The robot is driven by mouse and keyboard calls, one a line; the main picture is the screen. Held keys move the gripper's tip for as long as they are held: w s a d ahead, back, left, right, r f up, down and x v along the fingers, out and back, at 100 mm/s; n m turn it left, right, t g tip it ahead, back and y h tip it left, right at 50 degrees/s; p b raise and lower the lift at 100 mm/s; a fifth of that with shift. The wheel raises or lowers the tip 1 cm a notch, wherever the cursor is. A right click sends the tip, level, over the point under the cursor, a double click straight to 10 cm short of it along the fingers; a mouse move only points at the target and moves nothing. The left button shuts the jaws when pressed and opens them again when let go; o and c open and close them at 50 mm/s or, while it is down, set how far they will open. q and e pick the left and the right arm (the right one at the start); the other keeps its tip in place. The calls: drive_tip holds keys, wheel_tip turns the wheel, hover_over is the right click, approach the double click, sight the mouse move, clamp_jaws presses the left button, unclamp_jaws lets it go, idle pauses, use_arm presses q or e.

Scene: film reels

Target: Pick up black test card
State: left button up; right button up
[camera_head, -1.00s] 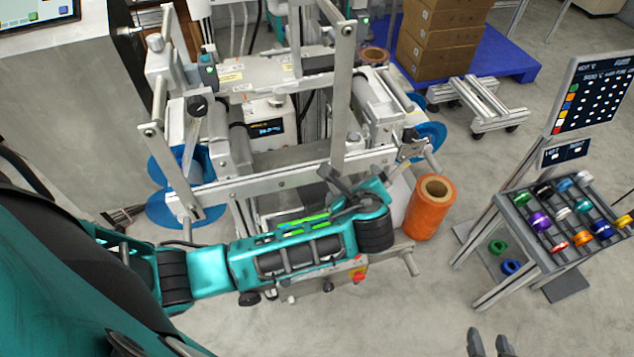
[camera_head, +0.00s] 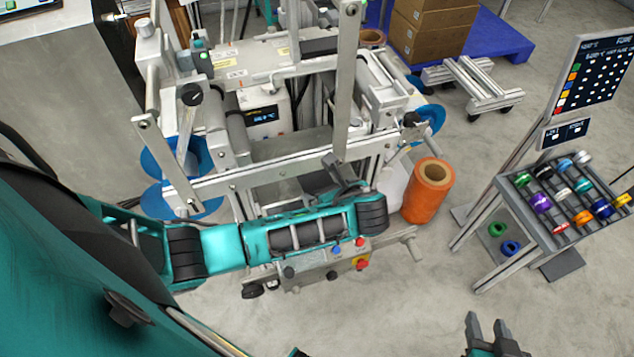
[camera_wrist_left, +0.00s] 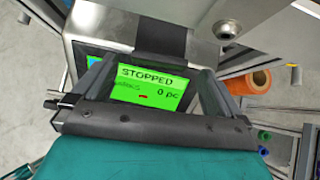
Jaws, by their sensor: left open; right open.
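I cannot make out a black test card in either view. My left gripper (camera_head: 342,172) reaches over the front of the film machine in the head view, partly hidden by its own arm. In the left wrist view my left gripper (camera_wrist_left: 155,88) is open, its fingers to either side of a green screen (camera_wrist_left: 150,88) reading "STOPPED" and "0 pc". Nothing shows held between them. A dark strip (camera_wrist_left: 160,28) hangs above the screen; I cannot tell what it is. My right gripper (camera_head: 488,330) is open and empty at the bottom right of the head view, over bare floor.
The film machine (camera_head: 290,178) has metal bars around my left arm. An orange film reel (camera_head: 428,192) stands at its right end. A rack of several coloured rings (camera_head: 548,240) and a dark board (camera_head: 594,78) stand at right.

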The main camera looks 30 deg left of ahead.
sight(314, 175)
use_arm(q)
drive_tip(key=x, duration=0.2)
drive_tip(key=b+x, duration=0.1)
drive_tip(key=x, duration=0.1)
drive_tip(key=shift+d+f, duration=0.2)
drive_tip(key=shift+f, duration=0.05)
drive_tip(key=shift+w+a+f+b, duration=0.15)
drive_tip(key=shift+a+f+b, duration=0.15)
drive_tip(key=shift+c, duration=0.4)
drive_tip(key=c, duration=0.8)
drive_tip(key=shift+r, duration=0.1)
